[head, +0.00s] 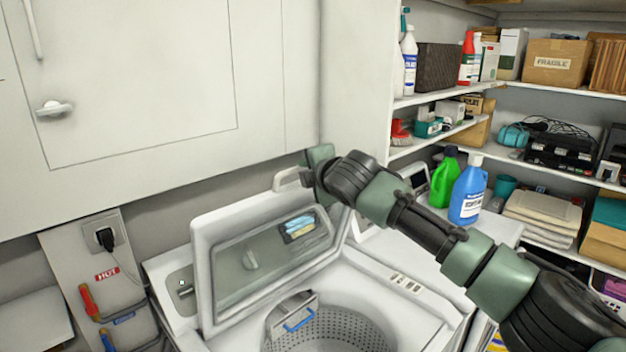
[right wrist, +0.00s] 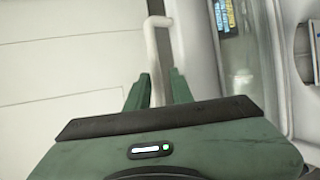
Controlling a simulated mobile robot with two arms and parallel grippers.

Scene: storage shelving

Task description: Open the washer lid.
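The washer (head: 420,292) has its white-framed lid (head: 268,262) with a glass panel raised and tilted back, and the drum (head: 335,335) shows below it. A white handle (head: 288,180) is at the lid's upper right corner. My right gripper (head: 312,178) is at this handle. In the right wrist view, the handle (right wrist: 152,45) runs between the two fingers of the gripper (right wrist: 159,82). The fingers are apart, and a gap shows between the handle and the right finger. My left gripper is not in view.
A white cabinet (head: 130,75) hangs above and behind the lid. Shelves with boxes and bottles stand at right. A green jug (head: 443,180) and a blue bottle (head: 467,192) stand right of the washer.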

